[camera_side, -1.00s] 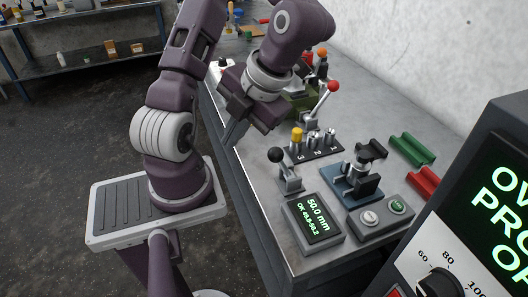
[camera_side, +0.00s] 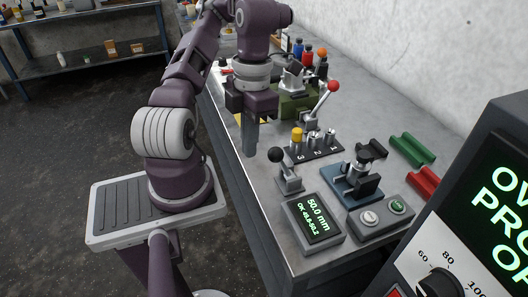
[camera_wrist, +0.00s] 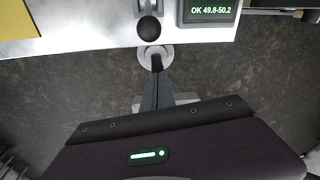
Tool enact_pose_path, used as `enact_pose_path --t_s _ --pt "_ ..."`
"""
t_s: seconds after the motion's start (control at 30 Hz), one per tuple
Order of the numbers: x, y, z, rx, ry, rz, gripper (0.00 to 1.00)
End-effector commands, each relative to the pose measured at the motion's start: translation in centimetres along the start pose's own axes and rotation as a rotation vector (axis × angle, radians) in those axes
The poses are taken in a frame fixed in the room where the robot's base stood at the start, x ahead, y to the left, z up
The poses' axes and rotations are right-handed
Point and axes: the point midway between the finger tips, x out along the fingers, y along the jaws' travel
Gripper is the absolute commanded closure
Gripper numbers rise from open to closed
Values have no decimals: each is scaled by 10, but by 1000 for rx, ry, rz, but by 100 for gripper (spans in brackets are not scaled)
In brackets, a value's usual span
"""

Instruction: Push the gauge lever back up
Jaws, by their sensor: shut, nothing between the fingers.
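The gauge lever has a black ball knob (camera_side: 276,154) on a short grey bracket (camera_side: 290,180) at the bench's near edge. My gripper (camera_side: 249,152) is shut and empty, pointing down, left of the knob in the picture with a visible gap. In the wrist view the knob (camera_wrist: 150,28) shows just beyond my shut fingertips (camera_wrist: 157,65). How far apart they are in height I cannot tell.
A numbered rack (camera_side: 317,147) with several metal pieces and a blue fixture (camera_side: 352,182) stand beside the lever. A red-knobbed lever (camera_side: 333,87) rises behind. A button box (camera_side: 381,216) and green and red channel blocks (camera_side: 412,150) lie to the right.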

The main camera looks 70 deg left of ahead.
Motion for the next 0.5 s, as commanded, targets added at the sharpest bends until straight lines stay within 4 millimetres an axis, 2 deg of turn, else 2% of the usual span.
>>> enact_pose_path --t_s 0.23,0.4,0.5 --pt "54 1 -1 0 3 5 100" --pt "44 -1 26 -3 0 -3 100" --pt "41 -1 34 -2 0 -2 100"
